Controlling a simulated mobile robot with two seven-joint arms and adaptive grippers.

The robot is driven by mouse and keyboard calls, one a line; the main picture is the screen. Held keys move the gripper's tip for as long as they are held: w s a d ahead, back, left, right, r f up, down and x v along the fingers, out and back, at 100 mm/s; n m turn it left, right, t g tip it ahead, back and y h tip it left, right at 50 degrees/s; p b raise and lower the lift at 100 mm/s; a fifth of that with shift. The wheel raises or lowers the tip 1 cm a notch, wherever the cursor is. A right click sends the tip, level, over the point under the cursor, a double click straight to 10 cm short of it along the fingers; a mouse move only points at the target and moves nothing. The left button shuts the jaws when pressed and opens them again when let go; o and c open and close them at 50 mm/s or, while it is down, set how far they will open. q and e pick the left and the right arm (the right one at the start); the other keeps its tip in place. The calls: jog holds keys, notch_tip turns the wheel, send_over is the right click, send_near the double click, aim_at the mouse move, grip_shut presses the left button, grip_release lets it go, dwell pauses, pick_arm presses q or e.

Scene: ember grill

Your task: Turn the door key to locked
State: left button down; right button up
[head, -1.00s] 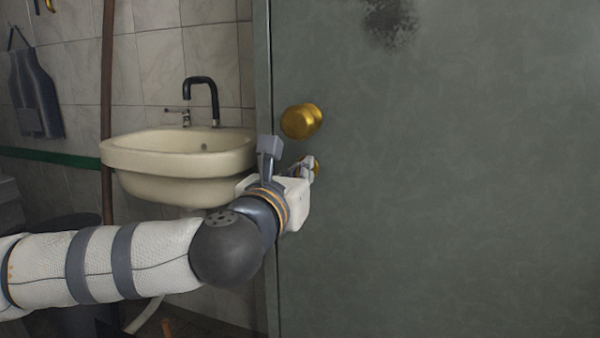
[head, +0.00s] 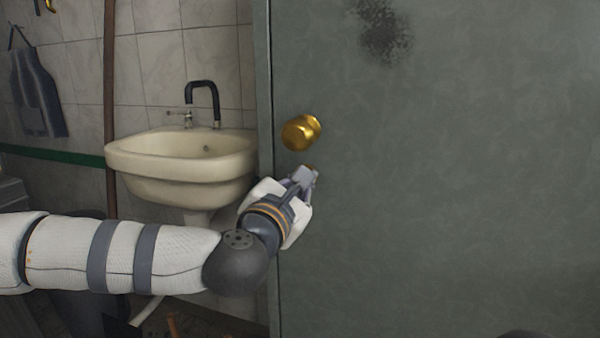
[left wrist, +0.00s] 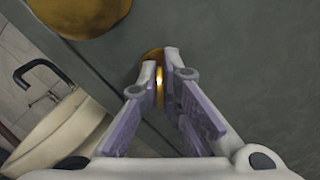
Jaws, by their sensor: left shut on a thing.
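The grey-green door (head: 430,200) fills the right of the head view. Below its round brass knob (head: 300,132) is a brass lock plate (left wrist: 151,56), mostly hidden behind my fingers in the head view. My left gripper (head: 308,176) is at this lock. In the left wrist view, my left gripper (left wrist: 160,75) has its fingertips closed on the thin brass key (left wrist: 159,88), which stands out from the plate between them. The key's turned position is hard to tell. My right gripper is not in view.
A cream sink (head: 180,165) with a black tap (head: 205,95) stands left of the door edge, behind my left arm. The knob (left wrist: 85,12) is close to the gripper in the wrist view. The door face to the right is clear.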

pick_arm(q)
jog(key=m+p, duration=0.1)
jog(key=m, duration=0.1)
jog(key=m+p, duration=0.1)
jog(key=m, duration=0.1)
jog(key=m+p, duration=0.1)
jog(key=m, duration=0.1)
jog(key=shift+r+m, duration=0.25)
jog(key=shift+m, duration=0.05)
jog(key=m+p, duration=0.1)
jog(key=m, duration=0.1)
jog(key=shift+f+m, duration=0.1)
jog(key=shift+m, duration=0.3)
jog(key=shift+f+m+p, duration=0.15)
jog(key=shift+m+p, duration=0.2)
jog(key=shift+m, duration=0.45)
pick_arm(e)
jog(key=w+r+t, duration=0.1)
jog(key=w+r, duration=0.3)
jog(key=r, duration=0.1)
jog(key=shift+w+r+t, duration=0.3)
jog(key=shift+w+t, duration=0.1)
pick_arm(q)
jog(key=shift+f, duration=0.1)
jog(key=c, duration=1.8)
grip_release()
jog(key=shift+s, duration=0.1)
